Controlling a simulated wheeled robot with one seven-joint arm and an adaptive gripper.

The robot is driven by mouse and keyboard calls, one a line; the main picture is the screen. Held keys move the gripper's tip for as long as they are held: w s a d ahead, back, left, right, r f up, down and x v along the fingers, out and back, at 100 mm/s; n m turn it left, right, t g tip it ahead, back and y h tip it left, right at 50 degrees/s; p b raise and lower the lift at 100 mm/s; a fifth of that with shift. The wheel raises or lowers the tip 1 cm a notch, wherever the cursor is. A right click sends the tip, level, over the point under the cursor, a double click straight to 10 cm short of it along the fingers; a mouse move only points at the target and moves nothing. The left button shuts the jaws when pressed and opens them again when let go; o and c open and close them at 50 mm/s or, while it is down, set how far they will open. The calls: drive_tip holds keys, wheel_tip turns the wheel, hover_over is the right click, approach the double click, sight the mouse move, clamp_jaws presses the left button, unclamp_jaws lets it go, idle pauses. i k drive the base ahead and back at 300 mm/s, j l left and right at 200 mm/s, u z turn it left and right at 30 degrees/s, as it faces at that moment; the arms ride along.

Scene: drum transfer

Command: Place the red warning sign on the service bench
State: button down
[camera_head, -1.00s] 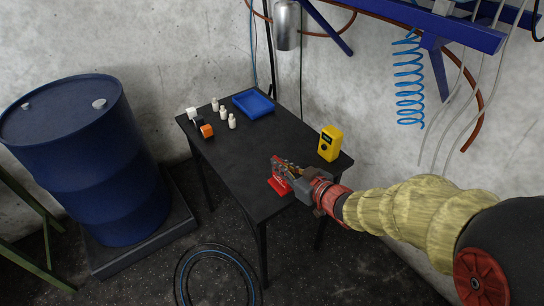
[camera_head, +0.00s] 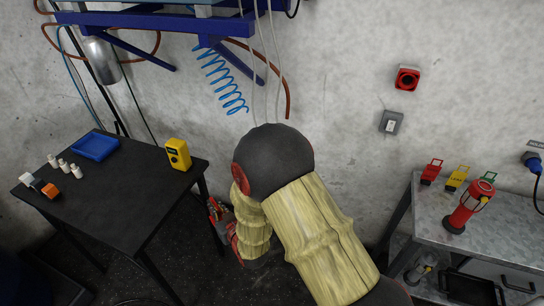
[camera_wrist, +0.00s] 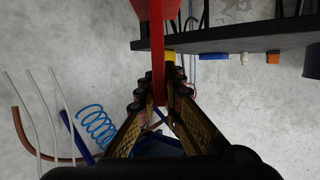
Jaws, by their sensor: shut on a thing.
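The red warning sign (camera_wrist: 157,45) is between the fingers of my gripper (camera_wrist: 160,92) in the wrist view. It stretches from the fingertips to the top edge of that picture, seen nearly edge-on. In the head view my gripper (camera_head: 217,213) is low beside the dark table's right end, partly hidden behind my arm; the sign cannot be made out clearly there. The grey metal bench (camera_head: 490,236), which looks like the service bench, stands at the right, well apart from my gripper.
On the bench stand a red lamp-like device (camera_head: 470,206) and small red (camera_head: 430,174), yellow (camera_head: 456,179) and green pieces. The dark table (camera_head: 120,208) holds a yellow device (camera_head: 178,154), a blue tray (camera_head: 95,145) and white bottles. Bare floor lies between them.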

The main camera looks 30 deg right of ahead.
sight(515, 227)
drive_tip(key=z, duration=1.6)
drive_tip(key=l+z, duration=0.1)
drive_tip(key=z, duration=0.35)
drive_tip(key=l+z, duration=0.1)
drive_tip(key=z, duration=0.35)
drive_tip(key=i+z, duration=0.15)
drive_tip(key=z, duration=0.35)
drive_tip(key=l+z, duration=0.1)
drive_tip(key=z, duration=0.35)
drive_tip(key=i, duration=0.05)
